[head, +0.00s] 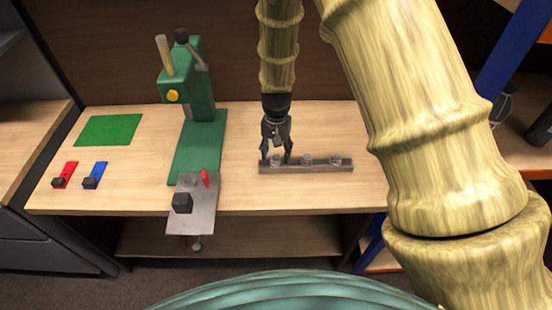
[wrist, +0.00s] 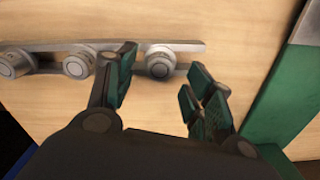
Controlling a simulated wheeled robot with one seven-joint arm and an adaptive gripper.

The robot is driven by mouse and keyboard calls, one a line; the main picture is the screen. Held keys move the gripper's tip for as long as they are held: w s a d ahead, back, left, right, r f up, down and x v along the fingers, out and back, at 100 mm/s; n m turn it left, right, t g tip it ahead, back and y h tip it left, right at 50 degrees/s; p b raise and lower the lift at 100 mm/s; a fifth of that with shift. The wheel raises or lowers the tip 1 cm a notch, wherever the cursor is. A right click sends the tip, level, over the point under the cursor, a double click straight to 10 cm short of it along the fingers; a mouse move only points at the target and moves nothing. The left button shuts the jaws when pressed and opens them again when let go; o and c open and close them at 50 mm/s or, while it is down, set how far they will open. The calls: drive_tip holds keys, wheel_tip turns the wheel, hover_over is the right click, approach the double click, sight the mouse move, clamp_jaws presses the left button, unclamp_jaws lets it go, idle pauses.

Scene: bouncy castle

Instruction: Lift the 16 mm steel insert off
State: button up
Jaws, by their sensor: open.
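A grey metal rail (head: 320,167) lies on the bench and bears three round steel inserts. My gripper (head: 276,156) is open, pointing down over the rail's left end in the head view. The leftmost insert there is partly hidden by the fingers; the wrist view shows it as a round insert (wrist: 160,62) between the two fingertips, with gaps on both sides. The middle insert (head: 306,160) and the right insert (head: 337,160) stand apart from the fingers. Size markings are too small to read, so I cannot tell which is 16 mm.
A green press (head: 198,100) stands left of the rail, with a grey metal plate (head: 203,218) at the bench's front edge. A green mat (head: 108,130), a red piece (head: 66,174) and a blue piece (head: 95,174) lie farther left. Bare wood surrounds the rail.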

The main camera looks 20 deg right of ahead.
drive_tip(key=shift+f+p, duration=0.3)
drive_tip(key=shift+f, duration=0.9)
clamp_jaws()
